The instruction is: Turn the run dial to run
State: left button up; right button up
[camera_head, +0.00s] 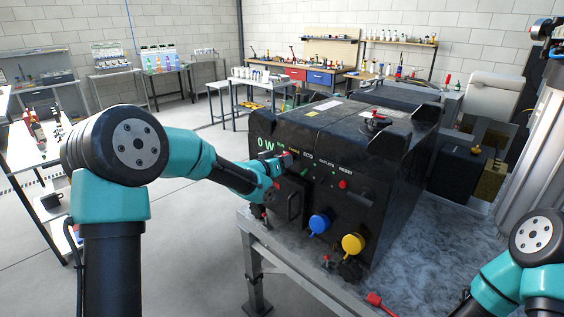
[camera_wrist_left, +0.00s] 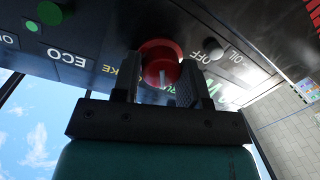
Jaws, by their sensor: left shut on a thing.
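The black generator (camera_head: 392,185) stands on a metal-framed bench with its control panel facing me. The red run dial (camera_wrist_left: 158,49) sits on the panel near the OFF, RUN and choke labels; part of the lettering is covered by my gripper. A pale pointer line on the dial runs downward in the left wrist view, between my fingers. My left gripper (camera_wrist_left: 160,82) is shut on the dial, one finger on each side. In the head view the left gripper (camera_head: 281,170) is at the panel's upper left and mostly covers the dial. My right gripper is out of view.
A blue cap (camera_head: 319,223) and a yellow cap (camera_head: 353,244) stick out low on the panel. A red button (camera_head: 343,184) is to the right. A red-ended item (camera_head: 376,299) lies on the bench's front edge. Shelves and worktables stand far behind.

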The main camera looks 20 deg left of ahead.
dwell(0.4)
pick_arm(q)
jog(key=o, duration=0.9)
jog(key=shift+s, duration=0.1)
jog(key=v, duration=1.7)
jog(key=shift+s+a+f, duration=0.1)
